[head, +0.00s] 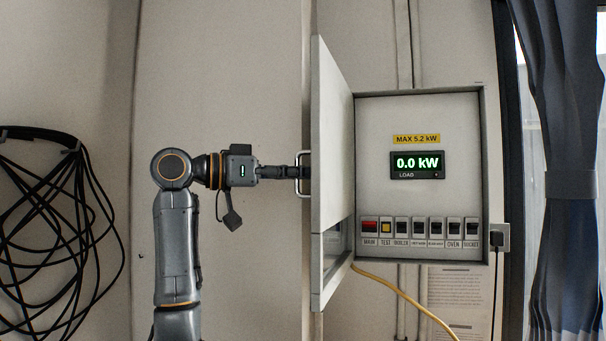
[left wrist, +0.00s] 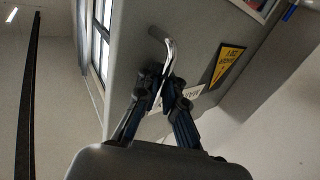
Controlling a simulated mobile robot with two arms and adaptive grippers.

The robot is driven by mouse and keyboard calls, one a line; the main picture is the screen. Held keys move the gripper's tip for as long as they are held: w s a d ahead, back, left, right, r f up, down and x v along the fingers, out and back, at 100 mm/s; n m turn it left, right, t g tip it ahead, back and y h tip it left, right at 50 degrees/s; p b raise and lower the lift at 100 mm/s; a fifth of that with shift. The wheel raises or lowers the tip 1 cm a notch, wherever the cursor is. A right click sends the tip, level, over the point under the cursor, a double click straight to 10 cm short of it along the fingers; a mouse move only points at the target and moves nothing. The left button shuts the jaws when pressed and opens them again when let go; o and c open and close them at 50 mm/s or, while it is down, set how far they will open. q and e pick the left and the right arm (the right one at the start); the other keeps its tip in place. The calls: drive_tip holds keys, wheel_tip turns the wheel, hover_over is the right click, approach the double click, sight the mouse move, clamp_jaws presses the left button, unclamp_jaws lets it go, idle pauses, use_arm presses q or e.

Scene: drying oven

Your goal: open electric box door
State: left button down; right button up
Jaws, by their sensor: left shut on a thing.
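The electric box (head: 419,118) is on the wall, with its door (head: 332,140) swung wide open to the left. Inside show a lit display (head: 417,164) reading 0.0 kW and a row of switches (head: 420,228). The door handle (head: 303,174) is a metal bar on the door's outer face; it also shows in the left wrist view (left wrist: 168,55). My left gripper (head: 297,172) is shut on the handle, its fingers (left wrist: 164,88) on either side of the bar in the left wrist view. My right gripper is in neither view.
A coil of black cable (head: 50,220) hangs on the wall at the left. A yellow cable (head: 400,295) runs below the box.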

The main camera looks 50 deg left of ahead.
use_arm(q)
drive_tip(key=c, duration=1.8)
unclamp_jaws()
drive_tip(key=shift+s, duration=0.25)
drive_tip(key=v, duration=1.2)
drive_tip(key=shift+d+r, duration=0.1)
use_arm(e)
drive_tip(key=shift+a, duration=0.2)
